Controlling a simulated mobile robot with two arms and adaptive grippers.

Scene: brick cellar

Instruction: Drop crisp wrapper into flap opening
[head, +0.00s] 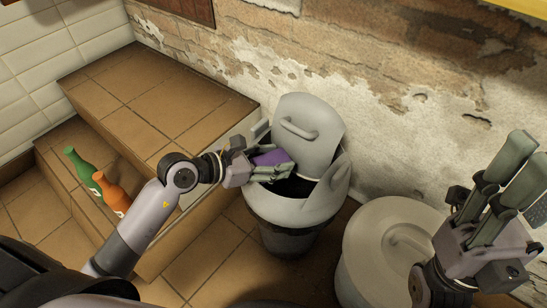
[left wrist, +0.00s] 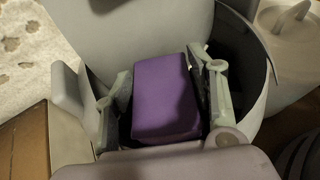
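The purple crisp wrapper (head: 271,158), a block-like packet, is between the fingers of my left gripper (head: 268,165). In the left wrist view the wrapper (left wrist: 165,98) has a finger against or close to each side. The gripper holds it over the dark opening (head: 296,187) of the grey bin (head: 290,212). The bin's flap (head: 309,135) with a handle stands raised against the wall side. My right gripper (head: 527,158) is empty at the right, its fingers spread apart and pointing up. The bin's inside is mostly hidden in shadow.
A second grey bin with a closed round lid (head: 385,250) stands to the right. The peeling wall (head: 400,110) is close behind the bins.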

